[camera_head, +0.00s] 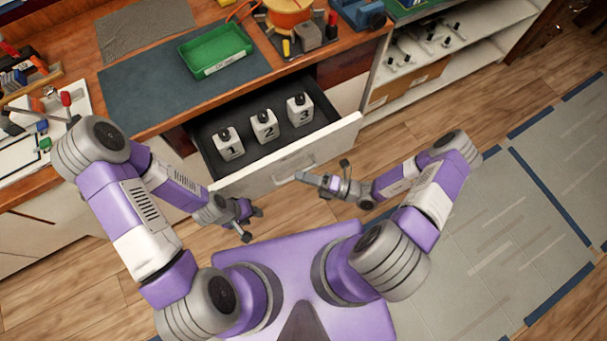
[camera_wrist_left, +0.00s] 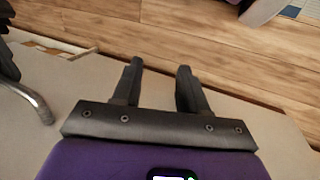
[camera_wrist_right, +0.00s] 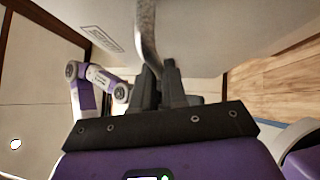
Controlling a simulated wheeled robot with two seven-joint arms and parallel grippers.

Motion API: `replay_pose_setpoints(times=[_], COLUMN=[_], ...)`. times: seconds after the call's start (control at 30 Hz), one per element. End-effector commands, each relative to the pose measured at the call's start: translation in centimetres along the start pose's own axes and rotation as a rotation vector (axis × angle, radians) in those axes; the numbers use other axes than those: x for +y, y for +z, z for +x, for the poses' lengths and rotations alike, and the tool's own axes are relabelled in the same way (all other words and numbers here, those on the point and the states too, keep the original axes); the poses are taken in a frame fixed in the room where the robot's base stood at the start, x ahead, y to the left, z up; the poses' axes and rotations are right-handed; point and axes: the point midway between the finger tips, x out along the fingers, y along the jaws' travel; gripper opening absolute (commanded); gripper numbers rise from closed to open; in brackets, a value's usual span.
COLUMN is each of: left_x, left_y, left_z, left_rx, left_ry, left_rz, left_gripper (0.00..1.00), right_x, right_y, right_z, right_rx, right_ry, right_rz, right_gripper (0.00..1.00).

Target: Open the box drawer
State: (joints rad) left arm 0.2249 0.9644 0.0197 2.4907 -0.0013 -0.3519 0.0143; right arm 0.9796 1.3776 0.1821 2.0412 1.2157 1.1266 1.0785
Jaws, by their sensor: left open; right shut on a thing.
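The box drawer (camera_head: 335,134) is pulled out from the wooden bench in the head view. Inside it stand three white blocks marked 1 (camera_head: 229,148), 2 (camera_head: 265,128) and 3 (camera_head: 300,112). My right gripper (camera_head: 328,183) is in front of the drawer face. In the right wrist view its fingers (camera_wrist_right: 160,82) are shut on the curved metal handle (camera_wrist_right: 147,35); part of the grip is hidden. My left gripper (camera_head: 249,224) is open and empty, low beside the drawer's left front corner. Its spread fingers show in the left wrist view (camera_wrist_left: 156,88).
On the bench top are a green tray (camera_head: 215,52), a dark mat (camera_head: 160,90) and an orange spool (camera_head: 288,12). White shelves (camera_head: 440,65) stand to the right. Wooden floor (camera_head: 400,145) lies open right of the drawer.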

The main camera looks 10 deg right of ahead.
Motion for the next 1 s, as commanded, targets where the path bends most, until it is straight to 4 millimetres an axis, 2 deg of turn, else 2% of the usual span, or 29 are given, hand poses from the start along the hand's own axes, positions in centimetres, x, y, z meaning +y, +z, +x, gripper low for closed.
replay_pose_setpoints(times=[0.03,0.07,0.2,0.23,0.57,1.0], left_x=[0.0,0.0,0.0,0.0,0.0,0.0], left_y=[0.0,0.0,0.0,0.0,0.0,0.0], left_z=[0.0,0.0,0.0,0.0,0.0,0.0], left_rx=[0.000,0.000,0.000,0.000,0.000,0.000], left_ry=[0.000,0.000,0.000,0.000,0.000,0.000], left_rz=[0.000,0.000,0.000,0.000,0.000,0.000], left_gripper=[0.43,0.43,0.43,0.43,0.43,0.43], right_x=[0.0,0.0,0.0,0.0,0.0,-0.1], right_y=[0.0,0.0,0.0,0.0,0.1,0.0], right_z=[0.0,0.0,0.0,0.0,-0.5,-6.8], right_rx=[0.000,0.000,0.000,0.000,-0.001,-0.001], right_ry=[-0.001,-0.001,-0.001,-0.001,-0.002,-0.002], right_rz=[0.000,0.000,0.000,0.000,-0.001,-0.001], right_gripper=[0.00,0.14,0.35,0.38,0.38,0.38])
